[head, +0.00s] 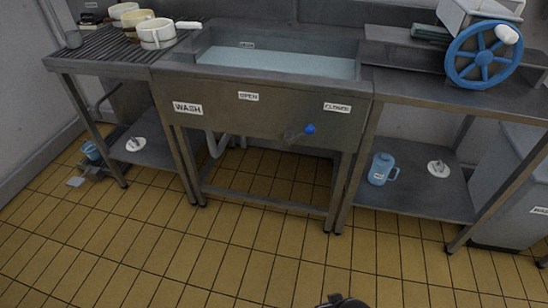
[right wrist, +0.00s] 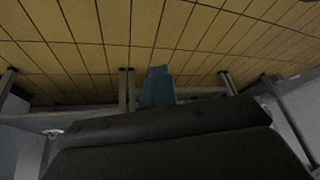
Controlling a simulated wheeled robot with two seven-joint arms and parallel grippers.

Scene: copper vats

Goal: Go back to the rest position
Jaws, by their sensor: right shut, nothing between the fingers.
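My right gripper (right wrist: 158,80) shows in the right wrist view, where its blue-grey fingers are together with nothing between them. The wide dark body behind them fills the lower part of that view. The fingers stand out over the tiled floor. In the head view only a small dark part of me shows at the bottom edge, and I cannot tell which part it is. My left gripper is not in view.
A steel sink (head: 262,108) of water carries a blue-knobbed lever (head: 309,129). Pale cups (head: 157,33) stand on the ribbed drainer at left. A blue wheel (head: 483,55) is at right; a blue jug (head: 381,168) stands on the shelf below. The tiled floor (head: 200,250) in front is clear.

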